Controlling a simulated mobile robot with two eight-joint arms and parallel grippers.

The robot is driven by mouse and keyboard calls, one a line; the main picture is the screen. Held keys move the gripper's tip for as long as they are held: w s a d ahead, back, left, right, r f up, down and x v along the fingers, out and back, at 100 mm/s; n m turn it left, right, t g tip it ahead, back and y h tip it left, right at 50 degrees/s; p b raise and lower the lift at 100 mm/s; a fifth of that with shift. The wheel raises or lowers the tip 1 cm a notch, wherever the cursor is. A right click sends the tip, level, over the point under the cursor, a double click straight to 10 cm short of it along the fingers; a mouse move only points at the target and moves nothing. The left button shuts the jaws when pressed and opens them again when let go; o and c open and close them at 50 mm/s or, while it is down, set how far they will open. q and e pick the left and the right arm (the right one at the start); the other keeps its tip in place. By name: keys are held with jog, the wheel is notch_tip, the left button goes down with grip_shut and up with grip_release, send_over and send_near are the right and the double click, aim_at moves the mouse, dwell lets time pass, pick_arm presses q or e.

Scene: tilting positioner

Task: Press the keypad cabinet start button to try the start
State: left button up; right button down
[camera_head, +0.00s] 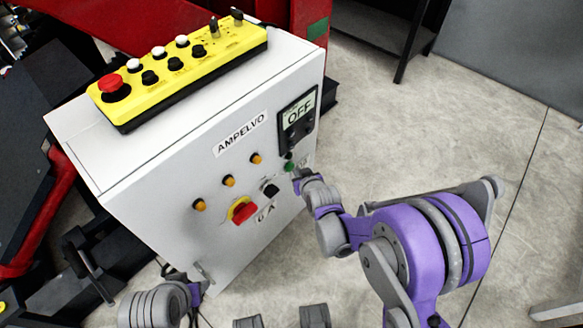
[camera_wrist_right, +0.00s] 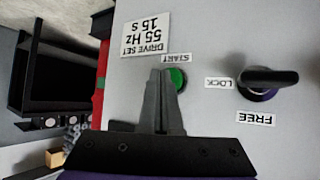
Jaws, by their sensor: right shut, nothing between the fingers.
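The keypad cabinet (camera_head: 150,175) is a white box labelled AMPELVO, with a dark keypad whose display (camera_head: 298,113) reads OFF. The green start button (camera_head: 290,166) is below the keypad; in the right wrist view the green button (camera_wrist_right: 178,79) sits beside an upside-down START label. My right gripper (camera_head: 298,178) is at the cabinet front, close to the button. In the right wrist view its shut, empty fingers (camera_wrist_right: 165,78) overlap the button's left edge; contact cannot be told. My left gripper (camera_head: 190,279) is low near the cabinet's bottom corner, its jaws unclear.
A black LOCK/FREE selector (camera_wrist_right: 268,80) is right of the button in the wrist view. A red switch (camera_head: 243,211) on yellow and several orange lamps (camera_head: 228,181) are on the front. A yellow pendant (camera_head: 180,65) with a red mushroom button lies on top. Floor to the right is open.

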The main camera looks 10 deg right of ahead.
jog(key=shift+w+a, duration=0.3)
jog(key=shift+w, duration=0.05)
dwell(0.5)
jog(key=shift+s+d, duration=0.55)
jog(key=shift+s, duration=0.15)
jog(key=s+d, duration=0.1)
jog(key=s, duration=0.1)
jog(key=s+d, duration=0.2)
jog(key=shift+b, duration=0.4)
jog(key=shift+r, duration=0.1)
dwell(0.9)
